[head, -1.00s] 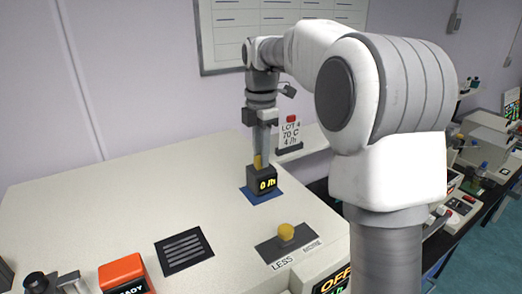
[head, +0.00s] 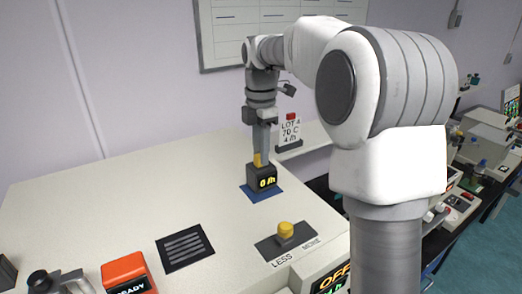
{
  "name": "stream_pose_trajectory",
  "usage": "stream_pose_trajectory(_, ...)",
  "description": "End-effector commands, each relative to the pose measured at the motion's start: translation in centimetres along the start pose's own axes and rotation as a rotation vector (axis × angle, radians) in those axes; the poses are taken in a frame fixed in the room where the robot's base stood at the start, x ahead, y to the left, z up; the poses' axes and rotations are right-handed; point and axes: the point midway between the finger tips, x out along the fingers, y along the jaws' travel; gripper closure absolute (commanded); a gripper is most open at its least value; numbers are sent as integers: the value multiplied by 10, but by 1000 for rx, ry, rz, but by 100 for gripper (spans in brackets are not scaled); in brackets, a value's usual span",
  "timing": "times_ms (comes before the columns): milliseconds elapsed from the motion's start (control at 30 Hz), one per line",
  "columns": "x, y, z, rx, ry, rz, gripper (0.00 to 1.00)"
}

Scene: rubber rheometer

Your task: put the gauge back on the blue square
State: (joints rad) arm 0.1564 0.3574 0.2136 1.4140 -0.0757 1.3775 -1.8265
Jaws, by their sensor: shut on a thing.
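The gauge (head: 261,178) is a small dark box with a lit yellow readout on its front and a yellow grip on top. It stands upright over the blue square (head: 268,196), whose blue edges show around its base. Whether its base touches the square cannot be told for certain. My gripper (head: 259,155) points straight down from above and is shut on the gauge's yellow grip. The fingers hide part of that grip.
On the same pale top are a dark slotted vent (head: 184,247), a yellow knob (head: 286,230) marked LESS and MORE, and an orange box (head: 125,272). A LOT 4 card (head: 291,131) stands behind the gauge.

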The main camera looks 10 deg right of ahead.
Motion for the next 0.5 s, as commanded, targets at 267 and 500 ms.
stream_pose_trajectory(267, 7, 0, 0, 0, 0, -1, 100)
stream_pose_trajectory(500, 12, 0, 0, 0, 0, -1, 59)
